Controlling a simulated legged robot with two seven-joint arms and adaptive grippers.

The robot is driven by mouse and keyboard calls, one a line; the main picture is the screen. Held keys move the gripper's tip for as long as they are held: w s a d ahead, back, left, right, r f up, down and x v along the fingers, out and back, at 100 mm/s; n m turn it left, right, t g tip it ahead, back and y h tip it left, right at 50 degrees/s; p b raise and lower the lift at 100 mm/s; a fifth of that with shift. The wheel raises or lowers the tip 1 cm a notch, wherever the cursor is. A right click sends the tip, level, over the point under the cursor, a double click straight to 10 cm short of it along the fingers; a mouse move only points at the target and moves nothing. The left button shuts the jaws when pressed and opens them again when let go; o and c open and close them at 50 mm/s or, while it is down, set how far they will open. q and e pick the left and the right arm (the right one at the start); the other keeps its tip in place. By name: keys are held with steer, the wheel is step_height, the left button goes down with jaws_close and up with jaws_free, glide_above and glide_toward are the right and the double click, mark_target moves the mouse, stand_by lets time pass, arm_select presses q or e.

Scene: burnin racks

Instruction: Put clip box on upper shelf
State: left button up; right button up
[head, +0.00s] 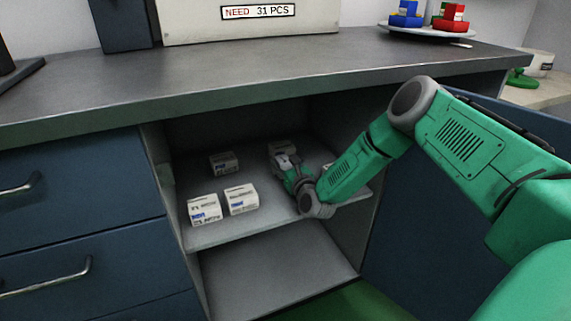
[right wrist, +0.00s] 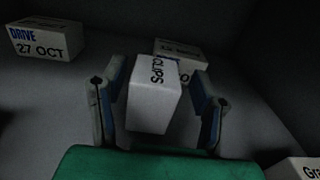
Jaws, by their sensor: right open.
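The clip box (right wrist: 153,95), a small white box lettered "CLIPS", stands between the two fingers of my right gripper (right wrist: 157,103) in the right wrist view. The fingers are open, one on each side of it, with gaps visible. In the head view my right gripper (head: 287,168) reaches into the open cabinet, over the back middle of the upper shelf (head: 225,228). There the gripper and wrist partly cover the box, so its outline is hard to make out. My left gripper is not in view.
Other small white boxes stand on the shelf: a "DRIVE" box (right wrist: 40,40) left, one behind the clip box (right wrist: 190,50), one at right (right wrist: 298,168), and two at the front left (head: 205,209) (head: 241,199). The lower compartment (head: 270,279) is empty where visible. The countertop (head: 220,75) overhangs.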

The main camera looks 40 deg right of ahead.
steer(key=shift+s+a+r, duration=0.15)
steer(key=shift+a+r, duration=0.1)
steer(key=p+v, duration=0.4)
steer(key=v, duration=0.7)
steer(key=shift+s, duration=0.15)
steer(key=shift+s+a, duration=0.15)
steer(key=shift+s, duration=0.05)
steer(key=shift+d+f, duration=0.1)
steer(key=shift+d, duration=0.1)
